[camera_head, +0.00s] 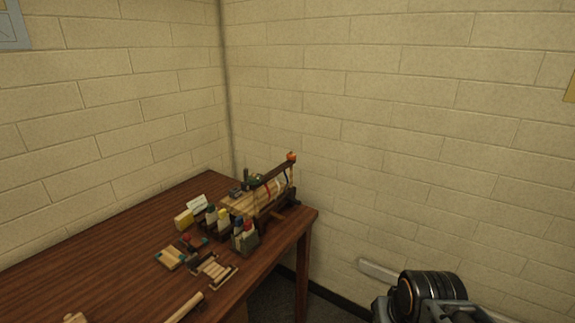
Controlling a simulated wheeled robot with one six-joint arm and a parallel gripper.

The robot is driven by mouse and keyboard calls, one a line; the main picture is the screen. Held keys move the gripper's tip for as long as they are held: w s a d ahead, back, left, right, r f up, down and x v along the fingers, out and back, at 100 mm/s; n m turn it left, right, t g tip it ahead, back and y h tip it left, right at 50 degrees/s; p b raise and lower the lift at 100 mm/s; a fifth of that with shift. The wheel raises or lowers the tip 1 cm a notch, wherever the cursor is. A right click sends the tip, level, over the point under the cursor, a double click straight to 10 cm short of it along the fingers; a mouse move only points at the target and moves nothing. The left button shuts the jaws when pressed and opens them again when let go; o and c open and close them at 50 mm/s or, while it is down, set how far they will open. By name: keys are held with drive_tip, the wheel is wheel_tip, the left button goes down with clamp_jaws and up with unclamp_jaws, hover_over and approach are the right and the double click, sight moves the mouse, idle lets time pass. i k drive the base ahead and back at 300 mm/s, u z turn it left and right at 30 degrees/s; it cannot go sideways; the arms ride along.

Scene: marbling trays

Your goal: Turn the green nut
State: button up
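A wooden press-like frame (274,178) stands at the far corner of the table. A small dark green piece (253,181) sits at the left end of its top bar; it looks like the green nut, but it is too small to make out its shape. A small orange-red piece (291,156) sits at the bar's right end. Dark and metal parts of my arm show at the bottom right, well apart from the table. My gripper's fingers are not in view.
The brown table (130,246) stands against the left wall in the corner. Several small bottles (223,217), a yellow block (184,220), a white card (197,203) and small wooden pieces crowd in front of the frame. Floor shows right of the table.

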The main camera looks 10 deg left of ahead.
sight(253, 181)
drive_tip(key=z, duration=0.1)
drive_tip(key=i, duration=0.8)
drive_tip(key=u, duration=0.95)
drive_tip(key=i, duration=0.65)
drive_tip(key=u, duration=0.65)
